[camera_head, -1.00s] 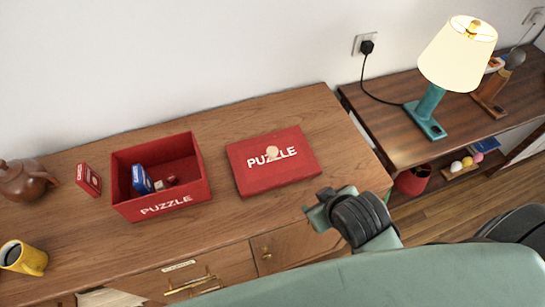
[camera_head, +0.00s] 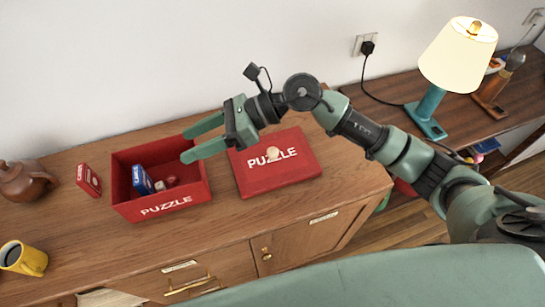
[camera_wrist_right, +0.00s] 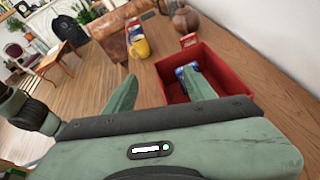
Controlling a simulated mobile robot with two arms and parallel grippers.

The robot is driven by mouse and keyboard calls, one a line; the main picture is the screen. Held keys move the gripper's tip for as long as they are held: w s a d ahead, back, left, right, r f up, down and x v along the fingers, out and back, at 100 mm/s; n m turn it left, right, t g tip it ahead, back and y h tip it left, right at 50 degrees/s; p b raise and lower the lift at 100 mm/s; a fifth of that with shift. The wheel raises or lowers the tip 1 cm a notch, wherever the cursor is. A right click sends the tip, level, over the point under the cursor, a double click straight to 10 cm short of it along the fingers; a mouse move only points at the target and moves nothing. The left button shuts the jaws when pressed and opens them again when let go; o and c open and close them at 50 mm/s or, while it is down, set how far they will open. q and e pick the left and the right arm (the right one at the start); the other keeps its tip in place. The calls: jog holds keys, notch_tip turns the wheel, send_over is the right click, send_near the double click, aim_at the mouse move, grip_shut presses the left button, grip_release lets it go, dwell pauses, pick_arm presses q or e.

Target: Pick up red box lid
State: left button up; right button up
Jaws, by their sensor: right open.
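The red box lid (camera_head: 284,174) marked PUZZLE lies flat on the wooden cabinet top, with a small round pale knob on it. The open red box (camera_head: 160,205) stands to its left and also shows in the right wrist view (camera_wrist_right: 222,72). My right gripper (camera_head: 184,144) is open and empty. In the head view it appears over the box's right part and the lid's upper left corner, its fingers pointing left. The lid is not in the right wrist view. My left gripper is not in view.
The box holds a blue pack (camera_head: 141,180) and small pieces. A small red box (camera_head: 88,179), a brown teapot (camera_head: 25,180) and a yellow mug (camera_head: 24,258) stand at the left. A lamp (camera_head: 458,55) stands on the right table. Cabinet top before the lid is clear.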

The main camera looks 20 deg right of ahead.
jog(key=w+d+f+n+h, duration=0.3)
jog(key=d+f+h, duration=0.4)
jog(key=d, duration=0.3)
jog(key=g+h, duration=0.1)
jog(key=h, duration=0.3)
send_near(273, 150)
jog(key=f, duration=0.2)
jog(key=p+x, duration=0.1)
jog(key=x, duration=0.1)
jog(key=p+x, duration=0.1)
jog(key=x, duration=0.1)
jog(key=p+x, duration=0.1)
jog(key=x, duration=0.1)
jog(key=shift+s+a, duration=0.15)
jog(key=shift+a, duration=0.1)
jog(key=shift+a+f, duration=0.1)
jog(key=shift+f, duration=0.2)
grip_shut()
